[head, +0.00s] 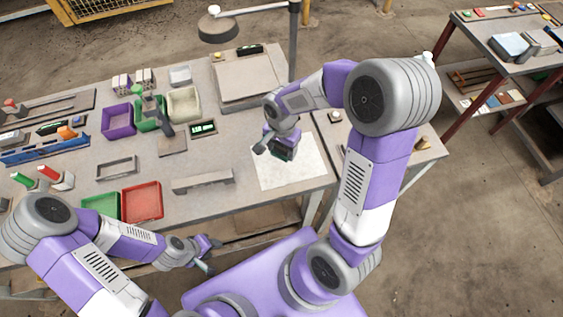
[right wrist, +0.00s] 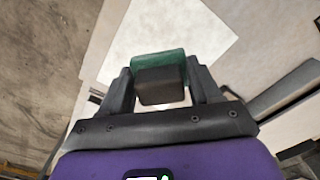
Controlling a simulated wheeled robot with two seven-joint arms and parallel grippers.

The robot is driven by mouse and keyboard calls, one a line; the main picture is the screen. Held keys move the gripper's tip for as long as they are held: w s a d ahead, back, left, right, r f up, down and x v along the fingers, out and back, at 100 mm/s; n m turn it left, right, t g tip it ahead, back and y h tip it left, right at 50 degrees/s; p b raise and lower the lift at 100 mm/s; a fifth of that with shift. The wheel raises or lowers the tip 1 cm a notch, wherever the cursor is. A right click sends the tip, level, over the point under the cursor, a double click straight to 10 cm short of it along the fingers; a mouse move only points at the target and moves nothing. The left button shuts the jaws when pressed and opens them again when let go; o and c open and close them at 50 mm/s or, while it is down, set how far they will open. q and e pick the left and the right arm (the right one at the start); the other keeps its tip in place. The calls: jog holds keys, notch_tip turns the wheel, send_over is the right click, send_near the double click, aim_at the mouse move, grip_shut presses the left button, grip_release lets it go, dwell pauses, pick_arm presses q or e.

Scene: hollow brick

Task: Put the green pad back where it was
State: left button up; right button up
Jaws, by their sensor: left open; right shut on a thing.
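The green pad (head: 283,154) is in my right gripper (head: 275,147), above the white sheet at the right part of the table. In the right wrist view the green pad (right wrist: 160,62) shows beyond a dark grey block face (right wrist: 160,86), between the two fingers of my right gripper (right wrist: 157,85). I cannot tell whether the dark block is part of the pad. The pad's underside and its gap to the sheet are hidden. My left gripper (head: 208,255) is open and empty, off the table's front edge.
The white sheet (head: 304,172) lies mostly bare. A grey bracket (head: 203,181) and red tray (head: 142,203) are left of it, with a green tray (head: 100,206). Bins (head: 118,121), a small display (head: 203,128) and a grey platform (head: 247,78) stand further back.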

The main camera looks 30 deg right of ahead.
aim_at(282, 165)
notch_tip(282, 165, down, 8)
jog(key=shift+w+r+b, duration=0.1)
jog(key=shift+r+b, duration=0.1)
jog(key=shift+b, duration=0.45)
jog(key=shift+f, duration=0.1)
jog(key=o, duration=1)
notch_tip(282, 165, up, 12)
jog(key=shift+r+p, duration=0.15)
jog(key=shift+p, duration=1.1)
